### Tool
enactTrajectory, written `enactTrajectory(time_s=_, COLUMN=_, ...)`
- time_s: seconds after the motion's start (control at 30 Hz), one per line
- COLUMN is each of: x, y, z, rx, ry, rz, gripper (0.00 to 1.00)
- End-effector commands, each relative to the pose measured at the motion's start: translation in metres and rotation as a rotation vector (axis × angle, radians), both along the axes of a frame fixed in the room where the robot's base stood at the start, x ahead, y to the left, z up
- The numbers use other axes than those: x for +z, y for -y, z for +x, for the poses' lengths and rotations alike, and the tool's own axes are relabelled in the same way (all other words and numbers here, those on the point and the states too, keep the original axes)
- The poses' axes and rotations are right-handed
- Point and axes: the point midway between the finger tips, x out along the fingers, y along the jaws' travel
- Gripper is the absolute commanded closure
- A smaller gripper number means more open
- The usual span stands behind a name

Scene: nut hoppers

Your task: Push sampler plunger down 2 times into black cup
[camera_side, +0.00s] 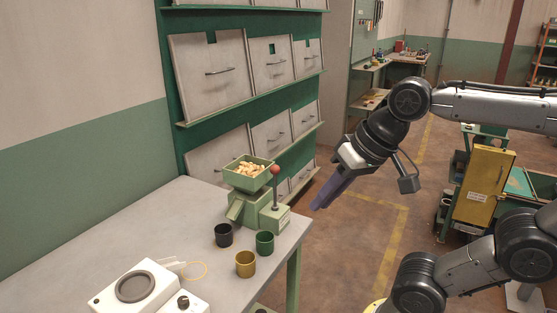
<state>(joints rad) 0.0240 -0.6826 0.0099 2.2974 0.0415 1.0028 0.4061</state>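The green sampler (247,205) stands at the far right corner of the grey table, with a hopper of tan nuts on top. Its plunger (275,184) is an upright rod with a red ball knob, and the knob is raised at about hopper height. The black cup (224,235) stands on the table in front of the sampler's sloped chute, apart from my gripper. My gripper (326,192) hangs in the air to the right of the plunger, past the table edge, touching nothing. Its purple fingers overlap in this view, so their opening cannot be seen.
A green cup (264,243) and a yellow cup (245,264) stand close to the black cup. A white scale (136,287) with a round dark plate is at the front left. The table (150,222) is clear at its left. Cabinet drawers (212,72) rise behind.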

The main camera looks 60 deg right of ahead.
Motion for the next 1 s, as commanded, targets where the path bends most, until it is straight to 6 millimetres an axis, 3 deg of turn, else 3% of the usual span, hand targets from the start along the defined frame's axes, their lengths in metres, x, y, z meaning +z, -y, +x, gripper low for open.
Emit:
enactTrajectory(time_s=0.07, x=0.022, y=0.006, z=0.022, rx=-0.132, ry=-0.006, rz=0.069, gripper=0.99)
enactTrajectory(time_s=0.2, x=0.053, y=0.023, z=0.059, rx=-0.357, ry=-0.020, rz=0.180, gripper=1.00)
enactTrajectory(time_s=0.37, x=0.078, y=0.055, z=0.106, rx=-0.604, ry=-0.037, rz=0.293, gripper=1.00)
enactTrajectory(time_s=0.5, x=0.088, y=0.095, z=0.144, rx=-0.804, ry=-0.052, rz=0.374, gripper=1.00)
enactTrajectory(time_s=0.73, x=0.079, y=0.175, z=0.188, rx=-1.043, ry=-0.075, rz=0.454, gripper=1.00)
enactTrajectory(time_s=0.9, x=0.058, y=0.222, z=0.197, rx=-1.132, ry=-0.100, rz=0.466, gripper=1.00)
enactTrajectory(time_s=1.0, x=0.045, y=0.237, z=0.194, rx=-1.168, ry=-0.124, rz=0.470, gripper=1.00)
